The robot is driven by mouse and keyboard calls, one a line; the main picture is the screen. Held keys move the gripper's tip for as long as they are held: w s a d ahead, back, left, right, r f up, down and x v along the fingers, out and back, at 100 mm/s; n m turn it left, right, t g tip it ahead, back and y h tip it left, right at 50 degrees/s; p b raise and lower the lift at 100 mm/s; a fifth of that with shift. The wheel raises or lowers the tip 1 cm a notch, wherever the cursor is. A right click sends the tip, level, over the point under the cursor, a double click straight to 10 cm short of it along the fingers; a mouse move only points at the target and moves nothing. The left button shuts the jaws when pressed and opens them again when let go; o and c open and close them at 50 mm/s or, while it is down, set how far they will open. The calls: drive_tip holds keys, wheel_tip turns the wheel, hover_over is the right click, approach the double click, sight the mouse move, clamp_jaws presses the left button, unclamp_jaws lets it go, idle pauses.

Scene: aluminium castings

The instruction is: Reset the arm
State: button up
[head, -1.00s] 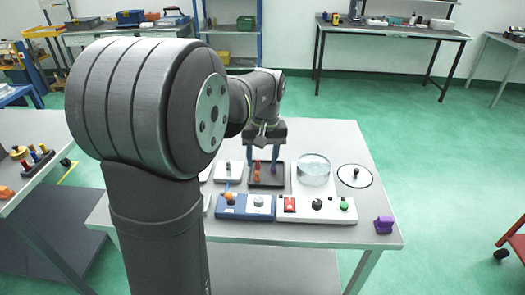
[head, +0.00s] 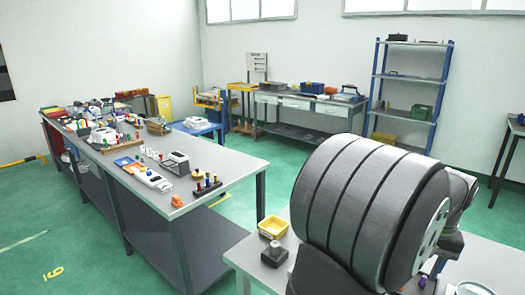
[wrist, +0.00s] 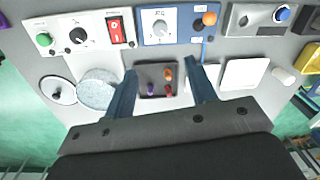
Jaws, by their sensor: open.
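My gripper (wrist: 161,78) shows in the wrist view with its two blue fingers wide apart and nothing between them. It is over the work table, with a small dark tray (wrist: 146,79) beyond the fingers. The tray holds small orange, red and purple pieces. In the head view only the big grey joint of my arm shows at the lower right; my gripper is hidden or out of frame there.
In the wrist view a white control panel (wrist: 67,42) and a blue panel (wrist: 180,35) lie beyond the tray. A round dish (wrist: 95,97) is left, a white plate (wrist: 243,74) right. In the head view a yellow bin (head: 273,229) sits near my arm; a long cluttered bench (head: 226,166) stands left.

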drive_tip(key=f, duration=1.6)
drive_tip(key=shift+w+a+f, duration=0.25)
drive_tip(key=shift+a, duration=0.15)
